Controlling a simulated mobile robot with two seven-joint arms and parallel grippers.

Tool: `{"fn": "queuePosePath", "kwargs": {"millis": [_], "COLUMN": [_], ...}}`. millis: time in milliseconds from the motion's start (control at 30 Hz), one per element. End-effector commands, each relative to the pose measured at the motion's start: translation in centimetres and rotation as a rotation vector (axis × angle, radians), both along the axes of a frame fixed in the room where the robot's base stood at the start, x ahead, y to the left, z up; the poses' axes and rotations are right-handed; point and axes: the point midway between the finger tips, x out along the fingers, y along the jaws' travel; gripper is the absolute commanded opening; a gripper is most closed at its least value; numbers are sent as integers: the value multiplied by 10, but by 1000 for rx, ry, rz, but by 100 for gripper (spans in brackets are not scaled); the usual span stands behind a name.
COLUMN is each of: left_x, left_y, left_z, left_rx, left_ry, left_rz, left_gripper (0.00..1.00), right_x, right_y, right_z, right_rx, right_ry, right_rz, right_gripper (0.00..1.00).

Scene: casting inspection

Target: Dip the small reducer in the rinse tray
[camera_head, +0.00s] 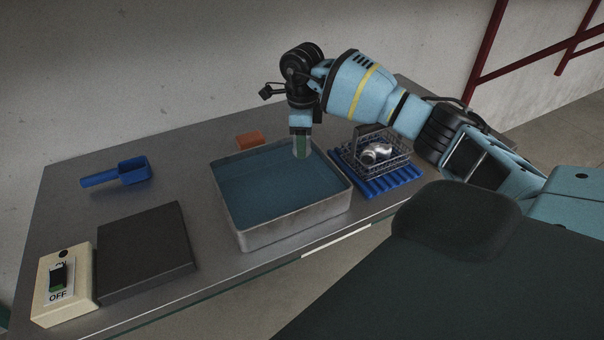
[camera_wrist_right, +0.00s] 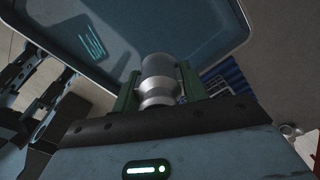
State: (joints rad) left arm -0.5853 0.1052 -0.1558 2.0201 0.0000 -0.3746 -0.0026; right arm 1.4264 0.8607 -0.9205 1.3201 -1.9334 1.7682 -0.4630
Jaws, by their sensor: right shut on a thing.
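The small reducer (camera_wrist_right: 158,78) is a silvery, stepped round piece held between the green fingers of my right gripper (camera_wrist_right: 158,88) in the right wrist view. In the head view my right gripper (camera_head: 301,148) points down at the far right part of the rinse tray (camera_head: 298,228), a pale metal-walled tray of blue liquid. The fingers hide the reducer there. The tray also shows beyond the reducer in the wrist view (camera_wrist_right: 215,55). I cannot tell whether the reducer touches the liquid. My left gripper is not in view.
A wire basket (camera_head: 398,160) with a silvery part (camera_head: 377,153) stands on a blue ribbed mat (camera_head: 378,190) right of the tray. An orange block (camera_head: 250,140) lies behind the tray. A blue scoop (camera_head: 118,173), dark plate (camera_head: 145,250) and switch box (camera_head: 60,285) are left.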

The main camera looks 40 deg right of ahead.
Motion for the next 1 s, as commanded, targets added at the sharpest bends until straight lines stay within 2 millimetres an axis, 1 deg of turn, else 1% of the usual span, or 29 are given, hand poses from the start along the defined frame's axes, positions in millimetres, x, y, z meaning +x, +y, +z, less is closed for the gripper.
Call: {"fn": "queuePosePath", "kwargs": {"millis": [367,467,833,900,1000], "left_x": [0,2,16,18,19], "left_y": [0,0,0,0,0], "left_z": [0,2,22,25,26], "left_rx": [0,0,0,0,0], "left_ry": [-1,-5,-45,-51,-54], "left_rz": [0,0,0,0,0], "left_gripper": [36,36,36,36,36], "right_x": [0,0,1,1,0], "right_y": [0,0,0,0,0], "right_z": [2,5,37,41,43], "right_rx": [1,1,0,0,0], "right_ry": [-2,-4,-8,-7,-4], "right_rz": [0,0,0,0,0], "right_gripper": [10,10,10,10,10]}}
